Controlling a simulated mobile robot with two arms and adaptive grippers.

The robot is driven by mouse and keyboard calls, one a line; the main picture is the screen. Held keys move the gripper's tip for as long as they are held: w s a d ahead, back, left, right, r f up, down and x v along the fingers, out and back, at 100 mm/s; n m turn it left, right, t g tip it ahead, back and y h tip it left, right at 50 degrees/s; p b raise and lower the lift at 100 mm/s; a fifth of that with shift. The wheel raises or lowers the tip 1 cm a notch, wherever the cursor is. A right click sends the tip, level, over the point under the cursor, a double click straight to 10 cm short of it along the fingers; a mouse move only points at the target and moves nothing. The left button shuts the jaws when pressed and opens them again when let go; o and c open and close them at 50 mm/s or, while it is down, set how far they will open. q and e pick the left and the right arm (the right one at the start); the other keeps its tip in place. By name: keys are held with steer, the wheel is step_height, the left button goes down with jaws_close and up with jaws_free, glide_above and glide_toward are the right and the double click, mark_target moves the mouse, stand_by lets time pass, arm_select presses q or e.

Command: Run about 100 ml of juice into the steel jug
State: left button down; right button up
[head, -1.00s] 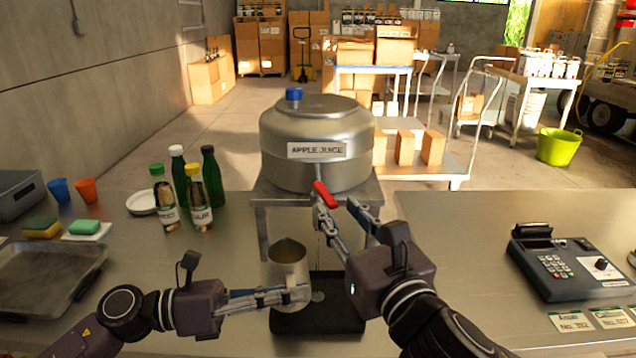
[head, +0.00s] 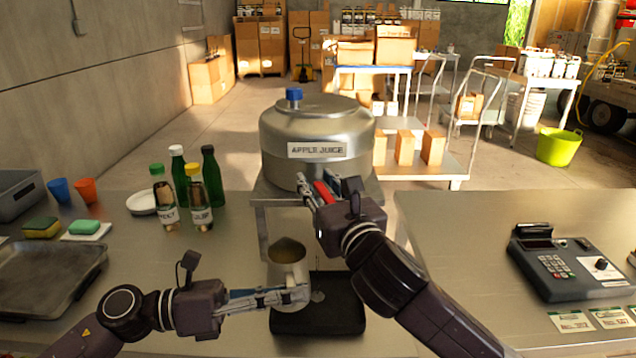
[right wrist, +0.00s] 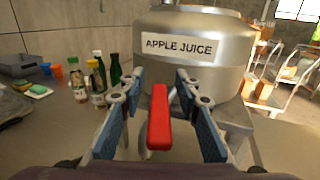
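The steel drum labelled APPLE JUICE (head: 318,125) stands on a metal stand in the head view. Its red tap lever (right wrist: 158,118) stands between the two fingers of my right gripper (right wrist: 157,105) in the right wrist view, with gaps on both sides. That gripper is open, and in the head view (head: 322,190) it partly covers the lever and hides the spout. The steel jug (head: 288,268) is upright below and a little left of the tap. My left gripper (head: 285,297) is shut on its lower part. The jug's inside looks brownish; I cannot tell whether it holds juice.
A black tray (head: 320,315) lies under the jug. Bottles (head: 190,190), cups (head: 72,190), sponges (head: 62,228) and a metal tray (head: 50,275) are on the left. The counter between tap and terminal is clear.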

steer(key=shift+c, duration=0.5)
jaws_close()
